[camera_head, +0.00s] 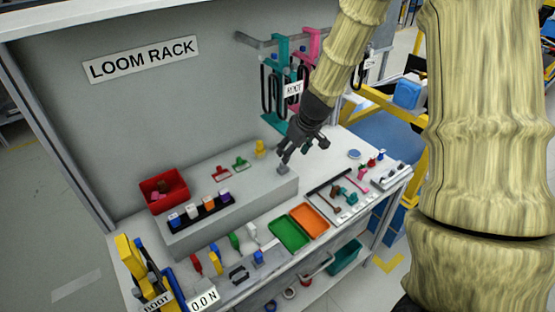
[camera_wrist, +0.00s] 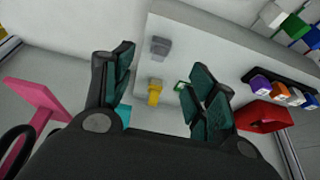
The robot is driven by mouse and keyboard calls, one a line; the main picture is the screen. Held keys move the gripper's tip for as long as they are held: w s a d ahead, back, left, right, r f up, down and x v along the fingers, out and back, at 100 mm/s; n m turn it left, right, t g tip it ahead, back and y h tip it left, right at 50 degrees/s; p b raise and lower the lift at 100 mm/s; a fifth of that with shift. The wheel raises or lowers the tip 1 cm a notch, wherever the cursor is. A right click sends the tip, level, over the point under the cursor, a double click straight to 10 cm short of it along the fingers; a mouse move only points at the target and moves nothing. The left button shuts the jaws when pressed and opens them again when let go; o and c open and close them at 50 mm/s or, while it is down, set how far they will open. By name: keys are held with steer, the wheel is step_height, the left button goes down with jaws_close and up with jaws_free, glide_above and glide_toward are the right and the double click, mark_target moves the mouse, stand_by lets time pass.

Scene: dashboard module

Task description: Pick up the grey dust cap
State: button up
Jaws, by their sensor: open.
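The grey dust cap (camera_head: 283,169) is a small grey block standing on the raised grey ledge, near its right end. It also shows in the wrist view (camera_wrist: 160,46), past my fingertips and between them from side to side. My gripper (camera_head: 303,149) is open and empty, just above and to the right of the cap in the head view. In the wrist view my gripper (camera_wrist: 162,72) has its two dark green finger pads wide apart. I see no contact with the cap, though one finger passes close above it in the head view.
Teal and pink hangers (camera_head: 280,75) stand behind. Green and orange trays (camera_head: 309,221) lie in front.

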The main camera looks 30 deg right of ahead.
mark_target(283, 164)
steer(key=x, duration=0.4)
steer(key=shift+w+f+p, duration=0.25)
steer(key=shift+w+p, duration=0.15)
steer(key=shift+w, duration=0.1)
steer(key=shift+w+f, duration=0.15)
steer(key=shift+f, duration=0.25)
steer(key=shift+f, duration=0.1)
steer(key=shift+w+a+f+p, duration=0.1)
steer(key=shift+w+f+p, duration=0.1)
steer(key=shift+p, duration=0.15)
steer(key=shift+p+x, duration=0.65)
steer(key=shift+x, duration=1.6)
steer(key=c, duration=0.8)
